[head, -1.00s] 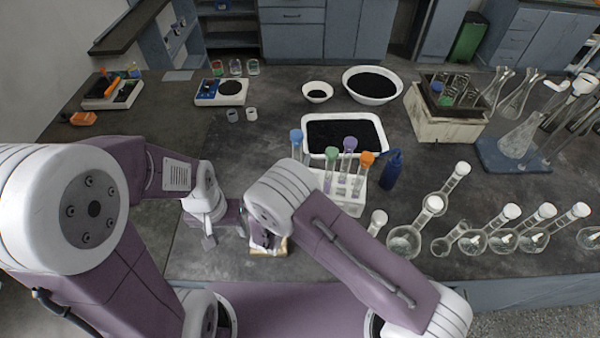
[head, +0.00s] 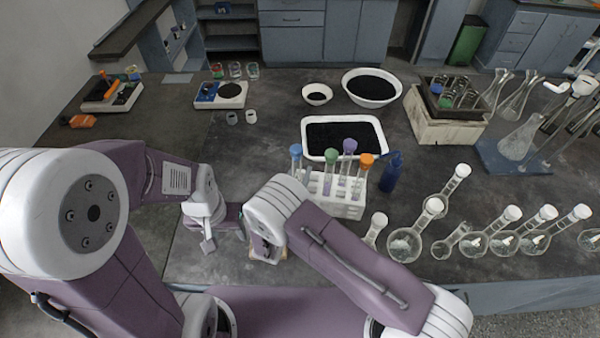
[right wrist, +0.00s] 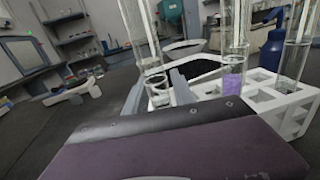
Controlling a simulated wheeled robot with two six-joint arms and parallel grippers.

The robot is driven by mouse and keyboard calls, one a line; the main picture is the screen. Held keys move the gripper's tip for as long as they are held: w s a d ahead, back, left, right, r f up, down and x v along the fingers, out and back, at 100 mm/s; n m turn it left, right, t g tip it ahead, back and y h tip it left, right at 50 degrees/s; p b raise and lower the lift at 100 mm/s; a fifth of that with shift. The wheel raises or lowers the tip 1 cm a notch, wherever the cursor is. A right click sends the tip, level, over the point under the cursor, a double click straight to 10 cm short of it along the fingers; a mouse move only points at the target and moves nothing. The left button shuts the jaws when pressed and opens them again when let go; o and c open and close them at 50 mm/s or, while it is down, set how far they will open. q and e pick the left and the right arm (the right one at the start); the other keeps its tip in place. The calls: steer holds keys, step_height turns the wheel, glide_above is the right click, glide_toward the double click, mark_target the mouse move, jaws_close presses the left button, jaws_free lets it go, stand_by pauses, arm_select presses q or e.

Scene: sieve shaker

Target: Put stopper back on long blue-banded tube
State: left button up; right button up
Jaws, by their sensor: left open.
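The blue-topped tube (head: 296,151) stands at the left end of the white rack in the head view; I cannot tell whether the blue is a stopper or a band. In the right wrist view a clear tube (right wrist: 140,30) rises between the two grey fingers of my right gripper (right wrist: 158,90), which are shut on it. I cannot make out a loose stopper.
The white rack (head: 345,208) holds tubes with green, purple and orange tops. A blue bottle (head: 391,172) stands right of it, and a black-filled tray (head: 312,122) behind. Several round flasks (head: 404,243) line the right front. The bench left of the rack is mostly clear.

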steer(key=shift+o, duration=0.2)
steer(key=shift+r, duration=0.2)
steer(key=v, duration=0.7)
steer(key=shift+s+b, duration=0.2)
steer(key=shift+b, duration=0.2)
